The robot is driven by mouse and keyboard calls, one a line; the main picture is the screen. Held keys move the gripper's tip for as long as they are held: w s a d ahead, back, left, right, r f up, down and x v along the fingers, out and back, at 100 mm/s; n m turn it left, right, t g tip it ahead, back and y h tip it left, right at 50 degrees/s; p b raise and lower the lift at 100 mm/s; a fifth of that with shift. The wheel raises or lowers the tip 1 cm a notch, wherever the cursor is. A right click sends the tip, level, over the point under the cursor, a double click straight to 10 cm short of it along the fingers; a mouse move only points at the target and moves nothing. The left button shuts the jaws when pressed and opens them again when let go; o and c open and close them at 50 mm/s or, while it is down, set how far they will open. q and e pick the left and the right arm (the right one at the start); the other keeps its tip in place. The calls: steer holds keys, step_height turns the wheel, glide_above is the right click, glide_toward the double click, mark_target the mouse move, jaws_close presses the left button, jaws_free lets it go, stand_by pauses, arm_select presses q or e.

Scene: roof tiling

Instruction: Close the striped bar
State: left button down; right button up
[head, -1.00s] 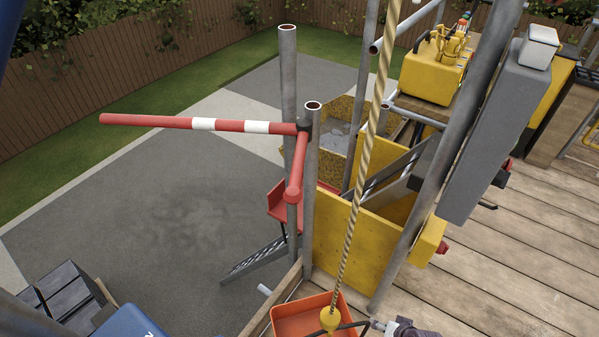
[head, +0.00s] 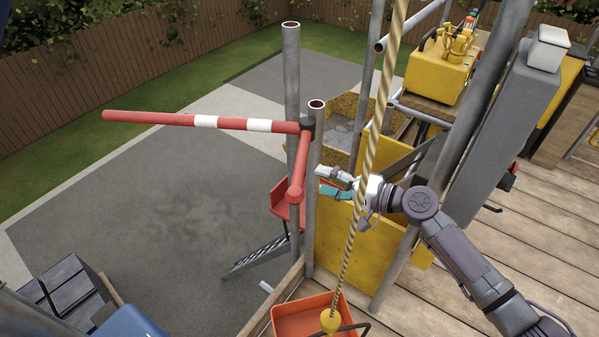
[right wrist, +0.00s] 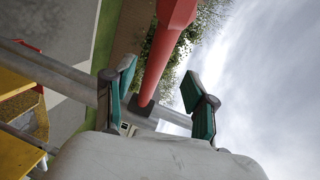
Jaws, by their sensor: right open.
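The striped bar (head: 205,121), red with white bands, sticks out to the left from a dark bracket (head: 307,125) on a grey scaffold post, over the paved ground. A shorter red arm (head: 299,170) comes from the same bracket toward me and ends in a rounded tip. My right gripper (head: 323,182) is beside the near post, just right of the red arm. In the right wrist view it is open (right wrist: 162,95), and a red bar section (right wrist: 163,55) shows between its teal-padded fingers. I cannot tell whether they touch it. My left gripper is out of view.
A rope (head: 362,170) hangs in front of my right forearm, down to an orange tub (head: 300,320). A yellow panel (head: 340,235) and grey posts stand around the gripper. The wooden deck (head: 500,270) lies to the right.

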mark_target(299, 174)
steer(key=x, duration=0.7)
steer(key=shift+w+a+f+b, duration=0.15)
steer(key=shift+w+a+b, duration=0.1)
steer(key=shift+a+b, duration=0.1)
steer(key=shift+d, duration=0.1)
jaws_close()
